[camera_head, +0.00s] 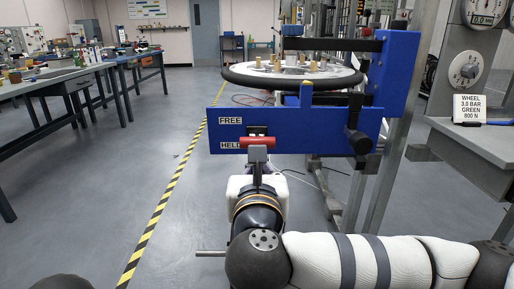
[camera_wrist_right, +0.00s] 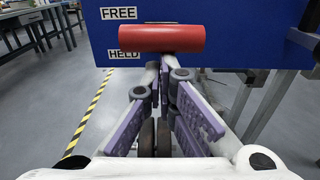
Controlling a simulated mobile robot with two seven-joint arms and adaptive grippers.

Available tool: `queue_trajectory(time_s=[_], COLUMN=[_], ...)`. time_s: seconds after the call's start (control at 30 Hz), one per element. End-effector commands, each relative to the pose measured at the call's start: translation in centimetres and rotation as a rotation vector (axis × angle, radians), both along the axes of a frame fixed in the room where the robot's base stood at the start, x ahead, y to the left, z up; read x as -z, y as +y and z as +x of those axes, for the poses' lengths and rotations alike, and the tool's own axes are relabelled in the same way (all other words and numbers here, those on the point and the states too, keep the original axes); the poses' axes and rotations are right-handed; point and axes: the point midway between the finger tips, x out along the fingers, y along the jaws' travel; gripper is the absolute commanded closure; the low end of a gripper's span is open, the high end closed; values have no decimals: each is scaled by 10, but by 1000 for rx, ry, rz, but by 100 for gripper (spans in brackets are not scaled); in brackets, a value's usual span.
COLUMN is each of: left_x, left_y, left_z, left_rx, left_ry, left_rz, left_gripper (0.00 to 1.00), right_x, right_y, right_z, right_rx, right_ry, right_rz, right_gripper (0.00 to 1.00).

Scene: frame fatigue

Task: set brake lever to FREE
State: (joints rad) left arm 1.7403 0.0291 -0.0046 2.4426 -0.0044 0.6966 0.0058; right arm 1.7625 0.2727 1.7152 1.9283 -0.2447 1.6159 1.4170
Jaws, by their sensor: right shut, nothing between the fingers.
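The brake lever's red handle (camera_head: 257,141) lies level on the front of the blue panel (camera_head: 330,120). It stands beside the HELD label (camera_head: 230,145), below the FREE label (camera_head: 230,121). The red handle (camera_wrist_right: 162,38) also shows in the right wrist view, with the FREE label (camera_wrist_right: 118,13) above left and the HELD label (camera_wrist_right: 124,54) just below its left end. My right gripper (camera_wrist_right: 166,64) is shut and empty, its fingertips just under the handle; whether they touch it I cannot tell. My left gripper is not in view.
A wheel (camera_head: 290,76) lies flat above the blue panel, with a black bar over it. A black knob (camera_head: 358,140) sits at the panel's right. A bench with gauges and a sign (camera_head: 469,108) stands at right. The floor at left is clear up to the worktables (camera_head: 60,78).

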Motion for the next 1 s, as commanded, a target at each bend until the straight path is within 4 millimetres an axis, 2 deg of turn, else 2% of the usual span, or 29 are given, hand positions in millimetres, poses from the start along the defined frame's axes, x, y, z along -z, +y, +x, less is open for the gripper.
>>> queue_trajectory(time_s=[0.03, 0.1, 0.13, 0.2, 0.37, 0.47, 0.6, 0.7, 0.9, 1.0], left_x=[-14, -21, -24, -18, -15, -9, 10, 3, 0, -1], left_y=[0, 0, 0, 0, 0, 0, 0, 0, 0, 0], left_z=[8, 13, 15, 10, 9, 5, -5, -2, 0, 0], left_rx=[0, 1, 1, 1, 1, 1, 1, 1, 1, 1], left_ry=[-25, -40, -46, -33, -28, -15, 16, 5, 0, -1], left_rz=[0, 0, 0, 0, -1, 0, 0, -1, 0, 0], left_gripper=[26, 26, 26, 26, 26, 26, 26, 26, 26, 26], right_x=[-18, -21, -21, -9, -5, 8, 44, 26, 16, 13], right_y=[0, 0, 0, 0, 0, 0, 2, 3, 3, 2], right_z=[-1, -1, -1, -1, 0, 4, 14, -13, -57, -72], right_rx=[1, 1, 1, 0, 1, 0, -4, -11, -10, -9], right_ry=[24, 80, 89, 95, 97, 101, 106, 95, 95, 95], right_rz=[1, 0, -1, -1, -1, -2, -3, -1, -2, -2], right_gripper=[100, 100, 100, 100, 100, 100, 100, 100, 100, 100])
